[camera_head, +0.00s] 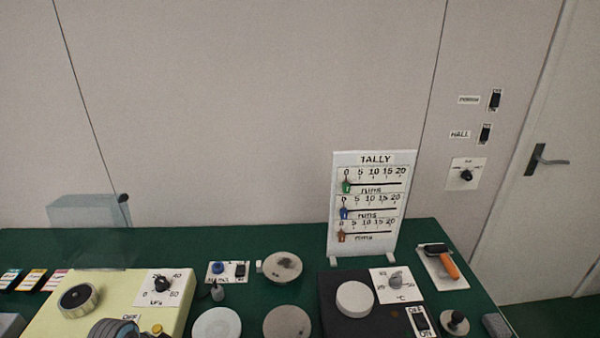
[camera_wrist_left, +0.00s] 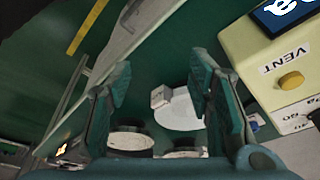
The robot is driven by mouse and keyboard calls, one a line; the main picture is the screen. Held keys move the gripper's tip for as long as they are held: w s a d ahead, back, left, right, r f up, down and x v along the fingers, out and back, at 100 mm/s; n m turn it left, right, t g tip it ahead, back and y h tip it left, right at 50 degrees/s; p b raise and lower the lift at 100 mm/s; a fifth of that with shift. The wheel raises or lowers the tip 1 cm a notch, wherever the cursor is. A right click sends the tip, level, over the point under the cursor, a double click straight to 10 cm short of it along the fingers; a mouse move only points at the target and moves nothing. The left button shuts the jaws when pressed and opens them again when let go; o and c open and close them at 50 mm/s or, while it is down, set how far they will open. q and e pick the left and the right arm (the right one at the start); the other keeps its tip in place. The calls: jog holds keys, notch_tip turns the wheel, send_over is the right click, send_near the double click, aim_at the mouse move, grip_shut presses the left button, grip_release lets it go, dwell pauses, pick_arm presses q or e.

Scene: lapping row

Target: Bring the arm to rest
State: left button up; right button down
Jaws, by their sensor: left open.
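My left gripper (camera_wrist_left: 162,80) shows in the left wrist view with its two dark green fingers spread wide apart. Nothing is held between the fingers. Beyond them, a white disc (camera_wrist_left: 182,112) with a small white block (camera_wrist_left: 160,96) at its edge shows in the gap, apart from both fingers. I cannot clearly make out my left gripper in the head view. My right gripper is in neither view.
The green bench (camera_head: 225,255) holds a cream console (camera_head: 125,285), round plates (camera_head: 283,267), a black unit (camera_head: 345,322) and an upright tally board (camera_head: 370,205). A clear panel (camera_head: 90,225) stands at left. The cream console's VENT knob (camera_wrist_left: 291,81) shows beside the right finger.

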pick_arm(q)
jog(key=s+d+n+t+y, duration=0.2)
jog(key=s+n, duration=0.5)
jog(key=s, duration=1.2)
notch_tip(320, 180, down, 19)
jog(key=a+g, duration=0.2)
jog(key=s+a+f+g, duration=0.1)
jog(key=s+f, duration=1.3)
jog(key=s, duration=0.1)
jog(key=shift+n+y, duration=0.4)
